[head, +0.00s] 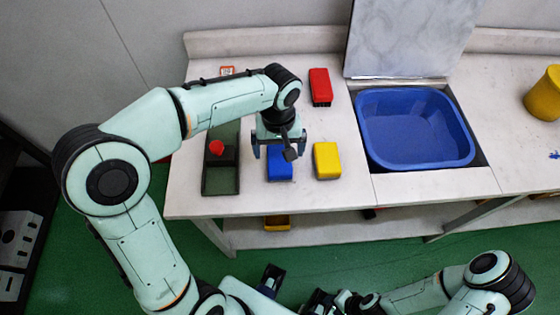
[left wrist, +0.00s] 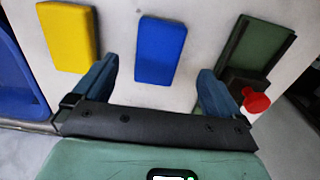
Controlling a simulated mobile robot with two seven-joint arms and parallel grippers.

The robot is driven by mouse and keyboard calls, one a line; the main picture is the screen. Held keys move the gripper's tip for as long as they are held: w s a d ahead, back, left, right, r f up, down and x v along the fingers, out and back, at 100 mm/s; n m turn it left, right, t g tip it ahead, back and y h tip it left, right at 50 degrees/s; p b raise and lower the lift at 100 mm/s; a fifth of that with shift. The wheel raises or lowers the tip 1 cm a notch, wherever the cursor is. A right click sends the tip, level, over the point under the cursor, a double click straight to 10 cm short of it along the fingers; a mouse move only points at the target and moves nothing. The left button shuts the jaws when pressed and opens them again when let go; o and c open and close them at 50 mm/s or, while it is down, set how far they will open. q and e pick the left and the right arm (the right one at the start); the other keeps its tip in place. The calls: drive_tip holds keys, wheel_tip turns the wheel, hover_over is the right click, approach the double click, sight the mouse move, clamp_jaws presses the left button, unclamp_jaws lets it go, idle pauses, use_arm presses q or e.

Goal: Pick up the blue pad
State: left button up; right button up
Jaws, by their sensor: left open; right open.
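The blue pad (head: 279,167) lies on the white table, between the green tray and the yellow pad in the head view. In the left wrist view the blue pad (left wrist: 160,50) lies flat between and beyond the two fingers. My left gripper (head: 280,150) is open and empty above the blue pad, partly covering it in the head view; its fingers also show in the left wrist view (left wrist: 158,85). My right gripper (head: 295,290) is low at the front, below the table's edge, apart from all the pads.
A yellow pad (head: 327,161) lies right of the blue one, a red pad (head: 320,87) behind. A green tray (head: 221,183) with a red-topped item (head: 216,147) is at left. A blue basin (head: 414,165) sits sunk at right. A yellow container (head: 544,94) stands far right.

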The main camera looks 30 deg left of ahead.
sight(280, 159)
use_arm(q)
drive_tip(key=f, duration=0.4)
drive_tip(key=w+f, duration=0.1)
drive_tip(key=f, duration=0.2)
drive_tip(key=shift+a+f, duration=0.1)
drive_tip(key=shift+a, duration=0.05)
drive_tip(key=c, duration=1.1)
